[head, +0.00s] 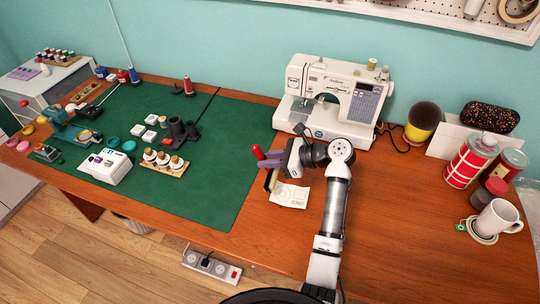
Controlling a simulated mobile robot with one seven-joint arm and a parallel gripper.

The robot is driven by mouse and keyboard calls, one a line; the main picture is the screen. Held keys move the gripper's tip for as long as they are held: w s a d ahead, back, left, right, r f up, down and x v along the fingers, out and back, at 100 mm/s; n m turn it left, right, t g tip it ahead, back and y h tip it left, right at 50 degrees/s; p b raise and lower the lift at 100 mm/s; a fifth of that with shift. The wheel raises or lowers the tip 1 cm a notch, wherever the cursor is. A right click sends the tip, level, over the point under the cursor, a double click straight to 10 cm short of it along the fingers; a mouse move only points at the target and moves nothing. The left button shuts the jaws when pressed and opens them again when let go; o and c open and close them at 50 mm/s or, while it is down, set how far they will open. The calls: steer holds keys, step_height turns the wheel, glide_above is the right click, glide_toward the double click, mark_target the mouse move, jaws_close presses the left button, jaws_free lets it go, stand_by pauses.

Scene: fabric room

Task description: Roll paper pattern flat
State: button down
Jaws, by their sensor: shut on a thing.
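A white paper pattern (290,195) with printed outlines lies on the wooden table (231,238), just right of the green mat. My gripper (273,165) is above the table, left of my wrist and just above the paper's upper left side. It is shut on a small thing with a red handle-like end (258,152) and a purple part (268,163). The rest of that thing is hidden or too small to make out. A dark piece with a pale edge (270,181) shows just below the gripper, beside the paper.
A white sewing machine (328,97) stands behind the gripper. The green mat (210,185) is bare at its right front; spools and stamps crowd its left. Red tins (468,163) and a white mug (495,218) stand at the right. The front right tabletop is clear.

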mark_target(275, 175)
steer(key=shift+d+f, duration=0.25)
step_height(275, 175, down, 5)
steer(key=b, duration=0.6)
steer(key=shift+f+b, duration=0.15)
steer(key=shift+b, duration=0.25)
steer(key=shift+f, duration=0.35)
stand_by(0.4)
steer(key=shift+s+d, duration=0.1)
steer(key=shift+s+d+p, duration=0.2)
steer(key=shift+d+p, duration=0.55)
steer(key=shift+p, duration=0.05)
steer(key=shift+s+d+p, duration=0.25)
steer(key=shift+d+p, duration=0.5)
steer(key=shift+d, duration=0.1)
steer(key=shift+d+r, duration=0.1)
steer(key=shift+d, duration=0.05)
